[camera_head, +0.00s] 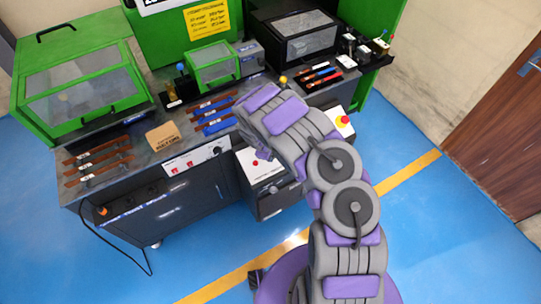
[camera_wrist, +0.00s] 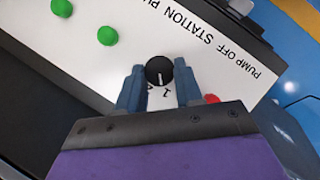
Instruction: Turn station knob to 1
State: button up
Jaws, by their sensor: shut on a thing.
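In the wrist view, a round black knob (camera_wrist: 159,71) with a short white pointer line sits on a white panel (camera_wrist: 225,65). The pointer points down in the picture. The digit "1" and part of another mark show just below the knob. My gripper (camera_wrist: 159,83) has one blue-grey finger on each side of the knob and is shut on it. In the head view, my arm covers much of the white control panel (camera_head: 256,166), and the knob cannot be made out.
Two green buttons (camera_wrist: 107,35) and a red button (camera_wrist: 211,98) flank the knob. A red emergency button (camera_head: 343,120) is right of my arm. Blue floor is open in front.

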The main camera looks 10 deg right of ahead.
jog(key=shift+s+d+f+n, duration=0.1)
jog(key=shift+s+n, duration=0.05)
jog(key=shift+n, duration=0.15)
dwell(0.4)
jog(key=o, duration=1)
jog(key=shift+o, duration=0.2)
jog(key=p+v, duration=0.5)
jog(key=v, duration=1.2)
jog(key=shift+a, duration=0.4)
jog(key=shift+s, duration=0.1)
